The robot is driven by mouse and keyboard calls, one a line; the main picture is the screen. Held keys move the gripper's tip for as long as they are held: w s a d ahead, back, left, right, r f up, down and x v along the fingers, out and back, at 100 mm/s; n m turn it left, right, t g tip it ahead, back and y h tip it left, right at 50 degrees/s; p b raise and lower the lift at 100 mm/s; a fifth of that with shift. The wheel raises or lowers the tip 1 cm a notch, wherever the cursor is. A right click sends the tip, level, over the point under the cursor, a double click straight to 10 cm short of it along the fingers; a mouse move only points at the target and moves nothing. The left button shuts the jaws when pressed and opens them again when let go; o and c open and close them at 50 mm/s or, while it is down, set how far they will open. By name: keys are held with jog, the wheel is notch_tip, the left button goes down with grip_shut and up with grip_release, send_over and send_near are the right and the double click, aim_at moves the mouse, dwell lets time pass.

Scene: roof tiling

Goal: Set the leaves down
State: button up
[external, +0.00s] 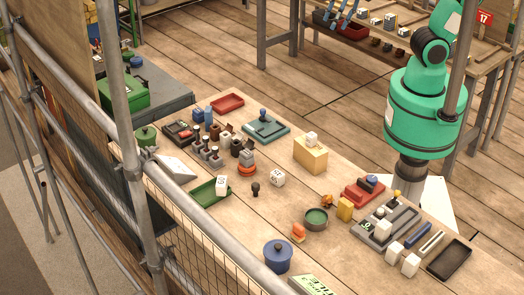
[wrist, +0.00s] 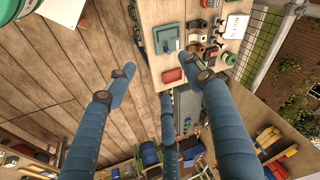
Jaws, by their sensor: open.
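My gripper (wrist: 157,72) shows in the wrist view with thick blue fingers spread apart. It is open, and I see nothing between the fingers. It hangs over the wooden floor and the edge of a wooden table. In the external view my gripper is out of the frame. I cannot make out leaves for certain in either view. A small orange-brown thing (external: 327,200) on the table in the external view is too small to name.
The long wooden table (external: 235,215) holds a green tray (external: 207,193), a yellow box (external: 311,156), a blue pot (external: 278,256), a green bowl (external: 316,218) and a black tray (external: 450,259). Scaffold poles (external: 126,120) stand on the left. A red tray (wrist: 173,76) shows in the wrist view.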

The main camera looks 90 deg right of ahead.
jog(key=s+d+r+n+t+h, duration=0.1)
jog(key=s+d+r+n, duration=0.1)
jog(key=s+d, duration=0.6)
jog(key=shift+s+d+t, duration=0.3)
jog(key=shift+s+d, duration=0.1)
jog(key=shift+s, duration=0.35)
notch_tip(320, 180, down, 2)
jog(key=shift+b, duration=1)
